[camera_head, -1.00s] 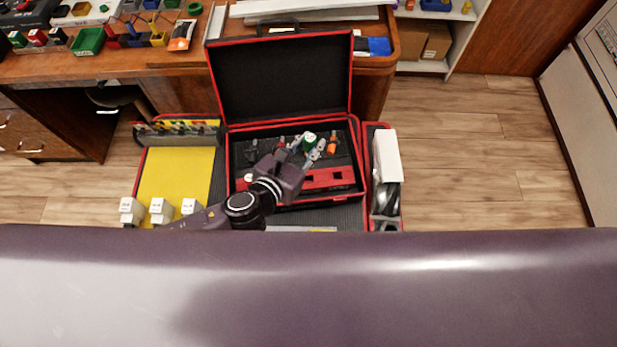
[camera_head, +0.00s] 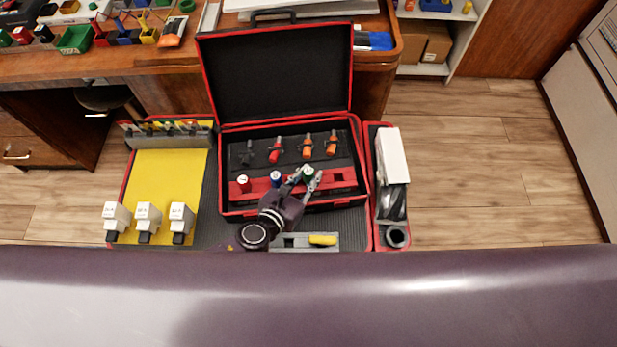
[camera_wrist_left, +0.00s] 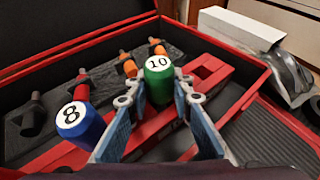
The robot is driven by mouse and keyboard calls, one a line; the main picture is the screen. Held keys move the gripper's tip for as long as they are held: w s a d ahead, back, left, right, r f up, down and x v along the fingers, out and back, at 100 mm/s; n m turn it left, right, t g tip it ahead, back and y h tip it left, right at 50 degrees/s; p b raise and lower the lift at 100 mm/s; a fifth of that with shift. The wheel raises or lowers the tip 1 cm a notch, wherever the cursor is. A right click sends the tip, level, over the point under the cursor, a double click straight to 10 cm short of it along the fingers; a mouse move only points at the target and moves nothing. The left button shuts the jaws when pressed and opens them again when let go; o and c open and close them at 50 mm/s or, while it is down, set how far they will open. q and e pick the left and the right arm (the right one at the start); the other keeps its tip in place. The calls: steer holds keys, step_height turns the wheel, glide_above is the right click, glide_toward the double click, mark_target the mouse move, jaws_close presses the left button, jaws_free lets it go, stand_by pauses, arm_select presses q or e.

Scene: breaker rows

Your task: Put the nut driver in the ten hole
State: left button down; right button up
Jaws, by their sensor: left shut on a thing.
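The nut driver, with a green handle and a white cap marked 10 (camera_wrist_left: 158,66), stands roughly upright between the fingers of my left gripper (camera_wrist_left: 158,90). In the head view the green nut driver (camera_head: 309,173) and my left gripper (camera_head: 306,180) are over the red rail (camera_head: 340,183) in the open case. The driver's lower end is hidden, so I cannot tell whether it is in a hole. A blue driver marked 8 (camera_wrist_left: 76,121) stands in the rail to its left. An empty square opening (camera_wrist_left: 208,68) shows to its right. My right gripper is not in view.
Several red and orange-handled tools (camera_head: 307,147) lie in the black foam behind the rail. The raised case lid (camera_head: 275,75) stands at the back. White breakers (camera_head: 148,218) stand on the yellow panel (camera_head: 165,175).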

arm_select(q)
steer(key=shift+r, duration=0.1)
steer(key=shift+f, duration=0.25)
steer(key=c, duration=1.7)
jaws_free()
steer(key=shift+r, duration=0.15)
